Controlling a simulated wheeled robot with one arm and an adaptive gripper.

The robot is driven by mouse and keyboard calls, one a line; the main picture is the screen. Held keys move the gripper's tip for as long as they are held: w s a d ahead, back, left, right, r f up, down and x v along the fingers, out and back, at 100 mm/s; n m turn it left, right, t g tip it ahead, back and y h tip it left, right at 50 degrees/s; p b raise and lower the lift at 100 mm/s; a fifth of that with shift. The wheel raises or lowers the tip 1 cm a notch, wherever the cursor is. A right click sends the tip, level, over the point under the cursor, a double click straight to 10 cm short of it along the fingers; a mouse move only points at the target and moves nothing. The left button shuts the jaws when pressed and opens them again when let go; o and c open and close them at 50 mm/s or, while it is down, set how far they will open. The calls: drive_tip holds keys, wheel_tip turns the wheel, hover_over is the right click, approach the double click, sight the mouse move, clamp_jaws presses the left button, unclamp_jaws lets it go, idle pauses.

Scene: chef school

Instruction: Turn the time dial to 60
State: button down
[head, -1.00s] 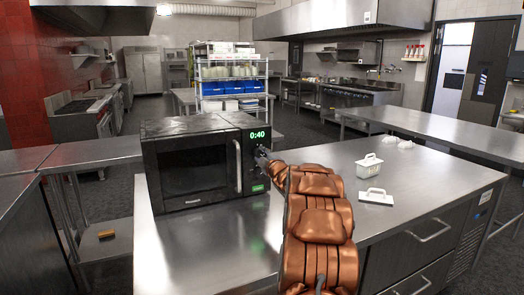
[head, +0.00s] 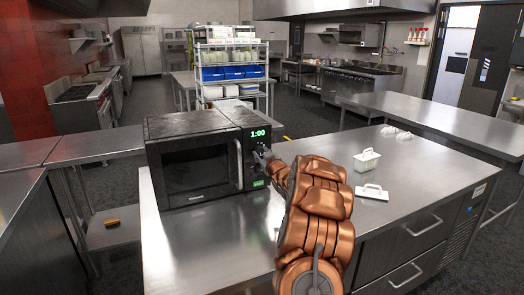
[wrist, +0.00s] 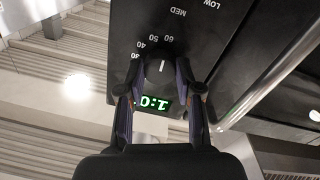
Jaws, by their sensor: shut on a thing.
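The black microwave (head: 195,165) stands on the steel counter, its door shut. Its green display (head: 258,133) reads 1:00. In the wrist view the display (wrist: 153,103) is upside down and partly covered by my fingers. The time dial (wrist: 160,72) is a dark knob with a white pointer line, on the panel beside the display. The pointer is directed at the printed 60. My gripper (wrist: 160,78) is shut on the dial, one finger on each side. In the head view my gripper (head: 264,158) is at the panel, and my arm hides part of the dial area.
A white lidless container (head: 367,160) and a white lid (head: 372,192) lie on the counter (head: 215,245) right of my arm. The microwave door handle (head: 239,164) is just left of the panel. Two white items (head: 397,132) lie farther back.

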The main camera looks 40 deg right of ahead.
drive_tip(key=shift+f+m, duration=0.1)
drive_tip(key=shift+m, duration=0.3)
drive_tip(key=c, duration=0.8)
unclamp_jaws()
drive_tip(key=shift+o, duration=0.2)
drive_tip(key=shift+s, duration=0.1)
drive_tip(key=v, duration=1.1)
drive_tip(key=shift+s+a, duration=0.2)
drive_tip(key=shift+s, duration=0.15)
